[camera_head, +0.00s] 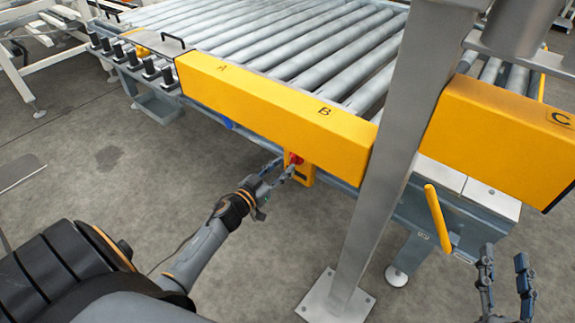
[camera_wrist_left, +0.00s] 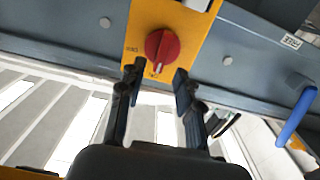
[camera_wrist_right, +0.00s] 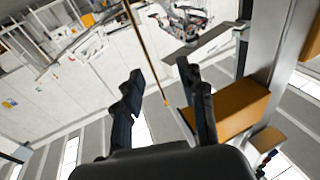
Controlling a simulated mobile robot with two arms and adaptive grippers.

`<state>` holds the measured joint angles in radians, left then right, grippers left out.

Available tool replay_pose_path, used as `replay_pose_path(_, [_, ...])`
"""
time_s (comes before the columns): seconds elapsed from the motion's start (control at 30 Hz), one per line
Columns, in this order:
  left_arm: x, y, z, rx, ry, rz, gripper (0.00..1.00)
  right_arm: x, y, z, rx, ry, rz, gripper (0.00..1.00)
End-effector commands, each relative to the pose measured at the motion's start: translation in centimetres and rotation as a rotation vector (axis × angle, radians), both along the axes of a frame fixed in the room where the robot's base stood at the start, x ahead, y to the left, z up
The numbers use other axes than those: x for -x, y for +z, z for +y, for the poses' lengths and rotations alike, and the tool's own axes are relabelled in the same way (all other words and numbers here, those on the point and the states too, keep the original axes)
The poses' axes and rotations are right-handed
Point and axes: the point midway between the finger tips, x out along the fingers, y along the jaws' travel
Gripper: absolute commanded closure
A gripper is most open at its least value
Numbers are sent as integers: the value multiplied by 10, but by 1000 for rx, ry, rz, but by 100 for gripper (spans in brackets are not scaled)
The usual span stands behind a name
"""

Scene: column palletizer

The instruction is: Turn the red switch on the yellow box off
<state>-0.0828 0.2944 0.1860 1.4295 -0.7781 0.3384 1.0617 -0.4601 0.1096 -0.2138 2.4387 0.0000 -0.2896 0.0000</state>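The red switch (camera_head: 293,158) is a round knob on the front of the small yellow box (camera_head: 304,176) under the conveyor's edge. In the left wrist view the red switch (camera_wrist_left: 162,46) sits on the yellow box (camera_wrist_left: 190,25), just beyond my fingertips. My left gripper (camera_head: 282,167) is open, its two fingers apart on either side below the knob; it also shows in the left wrist view (camera_wrist_left: 157,78). Whether a finger touches the knob I cannot tell. My right gripper (camera_head: 506,258) is open and empty at the lower right, away from the box; it also shows in the right wrist view (camera_wrist_right: 163,78).
The roller conveyor (camera_head: 290,45) with yellow side panels (camera_head: 270,110) lies above the box. A grey steel post (camera_head: 375,200) stands right of the box, between my grippers. A yellow bar (camera_head: 438,219) juts out near my right gripper.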

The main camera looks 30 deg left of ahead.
Motion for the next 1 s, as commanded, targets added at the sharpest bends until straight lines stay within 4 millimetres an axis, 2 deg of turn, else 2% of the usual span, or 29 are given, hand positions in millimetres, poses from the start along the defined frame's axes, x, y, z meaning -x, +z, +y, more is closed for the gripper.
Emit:
replay_pose_path(0.1, [-15,-1,-2,1,-2,-2,66,2,15,2,-25,5,-91,60])
replay_pose_path(0.3, [-28,0,-2,0,0,0,66,5,32,3,-48,11,-178,60])
replay_pose_path(0.63, [-30,0,-3,0,-1,0,66,6,35,3,-53,11,-194,60])
replay_pose_path(0.67, [-30,0,-3,0,-1,0,70,6,35,3,-53,11,-194,60])
replay_pose_path(0.8, [-30,0,-2,0,-1,0,98,6,35,3,-52,11,-194,60])
replay_pose_path(1.0, [-29,0,-2,0,-1,0,100,6,35,3,-51,11,-193,60])
